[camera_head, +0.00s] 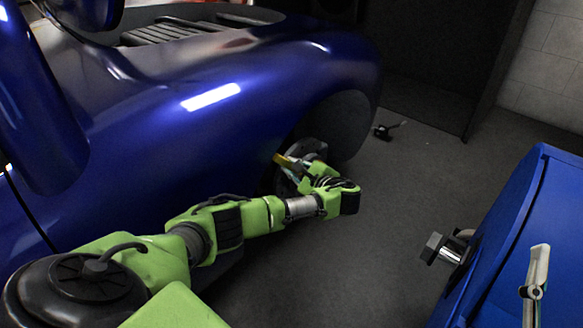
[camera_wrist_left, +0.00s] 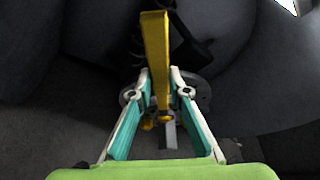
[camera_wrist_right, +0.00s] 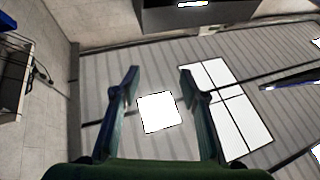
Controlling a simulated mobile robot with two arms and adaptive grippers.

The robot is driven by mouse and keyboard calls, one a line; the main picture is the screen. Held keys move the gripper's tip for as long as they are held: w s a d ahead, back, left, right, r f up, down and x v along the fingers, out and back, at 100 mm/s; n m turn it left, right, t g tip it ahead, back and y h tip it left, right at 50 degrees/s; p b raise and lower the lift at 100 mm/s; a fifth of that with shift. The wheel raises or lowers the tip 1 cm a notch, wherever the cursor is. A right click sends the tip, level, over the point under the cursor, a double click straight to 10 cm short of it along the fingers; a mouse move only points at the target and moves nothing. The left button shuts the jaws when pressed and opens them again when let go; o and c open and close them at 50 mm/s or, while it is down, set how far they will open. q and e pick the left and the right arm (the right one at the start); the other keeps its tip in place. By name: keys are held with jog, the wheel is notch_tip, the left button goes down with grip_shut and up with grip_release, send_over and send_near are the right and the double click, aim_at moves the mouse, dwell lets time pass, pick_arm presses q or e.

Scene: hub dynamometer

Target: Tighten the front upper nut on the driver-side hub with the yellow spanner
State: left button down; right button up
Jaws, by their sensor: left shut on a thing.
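The yellow spanner (camera_wrist_left: 157,50) is in my left gripper (camera_wrist_left: 160,80), which is shut on it between the teal finger pads. It stands up in the left wrist view, its lower end by the grey hub (camera_wrist_left: 196,92). The head view shows the spanner (camera_head: 284,159) at the hub inside the blue car's wheel arch, with my left gripper beside it. The hub is partly hidden by my gripper, and I cannot tell whether the spanner sits on a nut.
The blue car body (camera_head: 220,100) curves over the hub and close above my left arm. A blue machine (camera_head: 510,230) with a protruding metal bolt or shaft (camera_head: 438,248) stands at the right. Grey floor (camera_head: 370,240) lies clear between them.

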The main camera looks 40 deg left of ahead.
pick_arm(q)
jog(key=shift+w+d+r, duration=0.1)
jog(key=w+r+m, duration=0.1)
jog(key=w+r+m+g, duration=0.1)
jog(key=w, duration=0.1)
jog(key=shift+d, duration=0.1)
pick_arm(e)
jog(key=shift+w+f+g, duration=0.25)
jog(key=shift+f+g, duration=0.1)
jog(key=shift+f, duration=0.2)
jog(key=shift+w+f+g, duration=0.25)
jog(key=shift+f+g, duration=0.1)
jog(key=shift+f, duration=0.2)
pick_arm(q)
jog(key=shift+w+d+r+m+g+b, duration=0.15)
jog(key=shift+w+r+m+b, duration=0.1)
jog(key=shift+w+b, duration=0.2)
jog(key=shift+w+a+r+m+g+b, duration=0.1)
jog(key=shift+w+r+m+g+b, duration=0.15)
jog(key=shift+w, duration=0.3)
pick_arm(e)
jog(key=s+r+t+y, duration=0.1)
jog(key=s+r+t, duration=0.4)
jog(key=r, duration=0.3)
jog(key=shift+s+d, duration=0.3)
jog(key=shift+s, duration=0.25)
